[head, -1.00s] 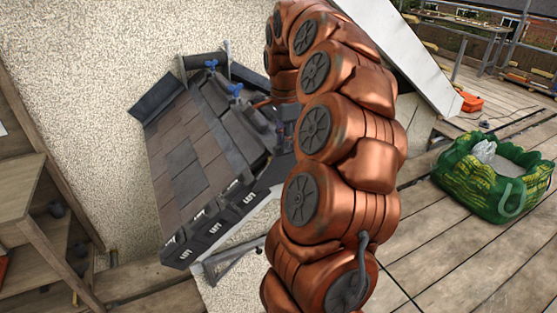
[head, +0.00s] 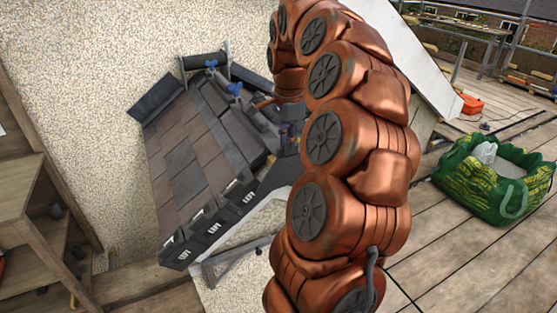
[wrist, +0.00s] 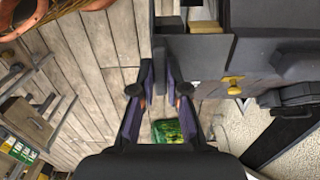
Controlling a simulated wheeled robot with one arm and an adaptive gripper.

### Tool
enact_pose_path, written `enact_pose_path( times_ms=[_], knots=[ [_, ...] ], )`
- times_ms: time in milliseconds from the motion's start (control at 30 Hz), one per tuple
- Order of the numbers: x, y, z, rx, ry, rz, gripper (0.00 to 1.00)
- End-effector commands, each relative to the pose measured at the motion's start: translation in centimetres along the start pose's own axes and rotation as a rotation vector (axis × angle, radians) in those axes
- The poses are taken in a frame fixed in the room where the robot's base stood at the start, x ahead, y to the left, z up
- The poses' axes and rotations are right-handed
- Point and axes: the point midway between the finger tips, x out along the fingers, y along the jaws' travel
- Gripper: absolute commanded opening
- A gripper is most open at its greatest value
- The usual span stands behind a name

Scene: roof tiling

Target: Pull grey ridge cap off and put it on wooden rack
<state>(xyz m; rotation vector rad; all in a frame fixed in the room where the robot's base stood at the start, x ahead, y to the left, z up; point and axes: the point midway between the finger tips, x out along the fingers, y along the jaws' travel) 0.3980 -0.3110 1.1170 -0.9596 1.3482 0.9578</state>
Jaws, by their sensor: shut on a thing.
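The small tiled roof (head: 185,160) stands against the pebbled wall in the head view. Grey ridge caps (head: 238,137) run along its right, upper edge, with two blue winged fittings (head: 236,89) near them. My gripper (head: 287,131) is at the right side of this ridge, partly hidden behind my arm. In the wrist view my gripper (wrist: 160,92) has its fingers on both sides of a thin dark edge, which appears to be the grey ridge cap (wrist: 190,48). I cannot tell whether the cap is clear of the roof. The wooden rack (head: 20,198) stands at the left.
A green bag (head: 495,180) sits on the plank deck at the right. An orange case (head: 474,104) lies behind it. A pale sloping board (head: 405,50) rises behind my arm. The rack's lower shelves hold dark items; its top board looks bare.

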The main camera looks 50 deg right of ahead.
Motion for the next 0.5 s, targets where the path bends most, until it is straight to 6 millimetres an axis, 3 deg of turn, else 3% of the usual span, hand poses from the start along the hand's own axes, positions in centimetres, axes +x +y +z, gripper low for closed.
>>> enact_pose_path(
  times_ms=[500],
  knots=[
    [0.1,1.6,0.0,0.000,0.000,-0.001,0.00]
  ],
)
